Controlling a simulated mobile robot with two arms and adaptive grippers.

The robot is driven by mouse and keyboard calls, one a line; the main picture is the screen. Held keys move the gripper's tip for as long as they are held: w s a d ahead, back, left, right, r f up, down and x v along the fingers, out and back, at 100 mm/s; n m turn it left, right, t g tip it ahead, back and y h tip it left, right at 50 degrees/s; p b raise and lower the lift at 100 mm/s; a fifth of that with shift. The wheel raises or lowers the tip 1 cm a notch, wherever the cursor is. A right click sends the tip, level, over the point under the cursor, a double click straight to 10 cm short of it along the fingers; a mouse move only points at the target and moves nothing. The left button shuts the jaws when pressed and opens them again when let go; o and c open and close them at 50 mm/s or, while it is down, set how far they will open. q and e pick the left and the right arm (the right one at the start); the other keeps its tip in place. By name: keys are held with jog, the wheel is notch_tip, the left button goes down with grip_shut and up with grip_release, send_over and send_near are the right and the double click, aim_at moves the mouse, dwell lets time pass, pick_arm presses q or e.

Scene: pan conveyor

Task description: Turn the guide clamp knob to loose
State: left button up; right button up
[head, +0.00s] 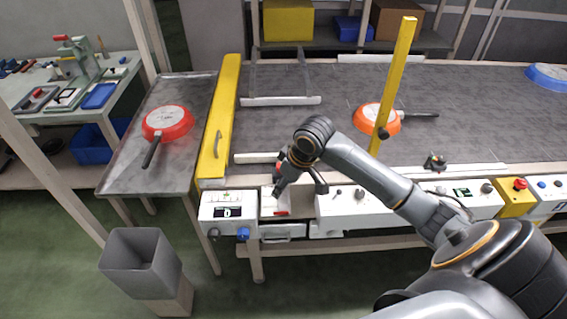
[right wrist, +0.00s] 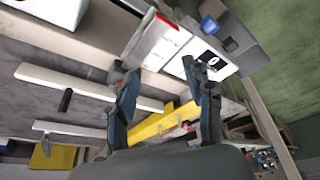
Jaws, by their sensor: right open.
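A small dark clamp-like knob (head: 435,160) with a touch of red stands by the white front guide rail (head: 470,169), right of centre in the head view. It is small, and its setting cannot be read. A black knob (head: 381,132) also sits low on the yellow upright bar. My right gripper (head: 284,182) is over the white control boxes at the conveyor's front edge, well left of the clamp-like knob. In the right wrist view its two fingers (right wrist: 163,78) are spread apart with nothing between them. My left gripper is out of view.
An orange pan (head: 377,119) lies on the conveyor behind the yellow bar (head: 396,80). A red pan (head: 168,121) lies on the left metal table. A yellow gate (head: 220,120) stands at the belt's left end. A grey bin (head: 140,262) is on the floor.

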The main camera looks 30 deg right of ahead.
jog(key=w+d+r+m, duration=0.1)
jog(key=w+d+r, duration=0.4)
jog(key=d+r, duration=0.25)
jog(key=x, duration=0.4)
jog(key=p+x, duration=0.1)
jog(key=x, duration=0.8)
jog(key=shift+w+r, duration=0.1)
jog(key=shift+w, duration=0.2)
jog(key=shift+c, duration=0.2)
grip_shut()
